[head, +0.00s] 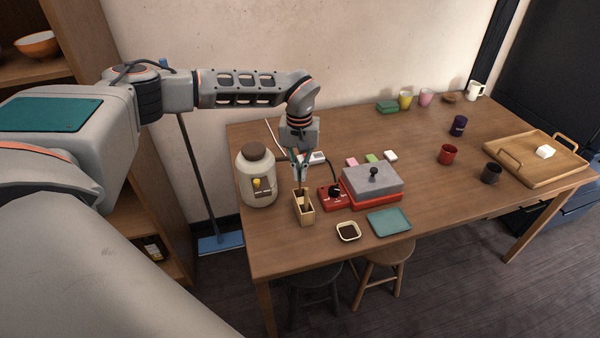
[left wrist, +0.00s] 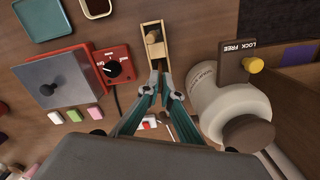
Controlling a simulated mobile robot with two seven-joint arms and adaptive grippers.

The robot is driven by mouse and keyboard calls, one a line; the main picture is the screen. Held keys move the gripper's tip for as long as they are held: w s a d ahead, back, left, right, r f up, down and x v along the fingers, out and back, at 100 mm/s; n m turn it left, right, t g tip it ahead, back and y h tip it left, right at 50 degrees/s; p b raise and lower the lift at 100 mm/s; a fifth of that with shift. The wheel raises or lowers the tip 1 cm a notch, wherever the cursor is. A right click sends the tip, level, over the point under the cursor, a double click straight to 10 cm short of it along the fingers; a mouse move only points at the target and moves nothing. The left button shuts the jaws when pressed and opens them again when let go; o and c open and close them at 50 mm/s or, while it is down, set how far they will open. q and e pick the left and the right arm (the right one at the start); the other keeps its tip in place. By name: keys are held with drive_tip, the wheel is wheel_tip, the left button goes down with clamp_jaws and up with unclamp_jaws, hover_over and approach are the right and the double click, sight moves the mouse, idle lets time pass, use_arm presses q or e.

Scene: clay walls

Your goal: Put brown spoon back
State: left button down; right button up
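The brown spoon (head: 304,199) stands upright, its lower part inside a narrow wooden holder (head: 304,216) near the table's front left. In the left wrist view, a brown end of the spoon (left wrist: 152,37) shows inside the holder (left wrist: 152,65). My left gripper (head: 300,180) points down just above the holder. Its fingertips (left wrist: 161,78) are close together at the top of the spoon and look shut on it. The fingers partly hide the contact. My right gripper is not in view.
A cream jar (head: 257,188) with a brown lid stands left of the holder. A red-based grey press (head: 372,183) and its red control box (head: 333,196) stand to the right. A small sauce dish (head: 348,232) and a teal tray (head: 389,222) lie in front.

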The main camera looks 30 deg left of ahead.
use_arm(q)
drive_tip(key=shift+f, duration=0.2)
drive_tip(key=c, duration=2.3)
unclamp_jaws()
drive_tip(key=shift+f, duration=0.1)
